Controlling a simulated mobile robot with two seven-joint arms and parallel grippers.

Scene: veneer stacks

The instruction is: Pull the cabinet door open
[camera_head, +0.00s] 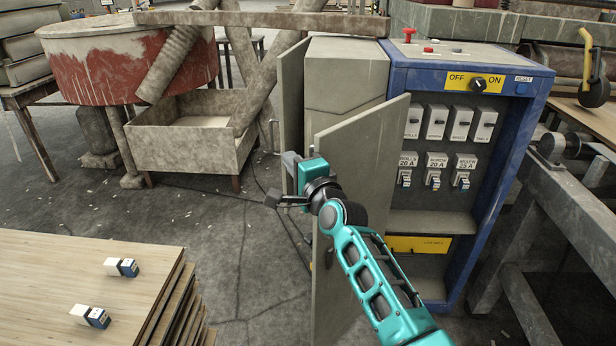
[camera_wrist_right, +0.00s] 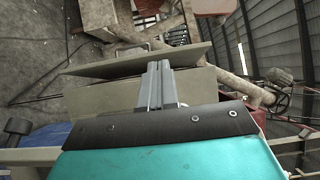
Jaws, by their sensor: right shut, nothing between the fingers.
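The blue-framed cabinet (camera_head: 520,110) stands at right in the head view with its inside exposed. A grey door panel (camera_head: 362,150) stands swung out at its left front. A second, narrower-looking grey panel (camera_head: 292,100) stands farther left, beside a grey cabinet body (camera_head: 345,75). My right gripper (camera_head: 289,166) is shut and empty, near the left edge of the front panel. In the right wrist view its fingers (camera_wrist_right: 157,84) are together, close to a grey panel (camera_wrist_right: 140,65) with a bar handle (camera_wrist_right: 133,49). Whether they touch it I cannot tell. My left gripper is out of view.
A stack of wood sheets (camera_head: 80,265) with two small blue-and-white blocks is at front left. A grey trough (camera_head: 185,140) and a red tub (camera_head: 130,65) stand behind. A metal frame (camera_head: 560,210) is at right. Floor between stack and cabinet is mostly clear.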

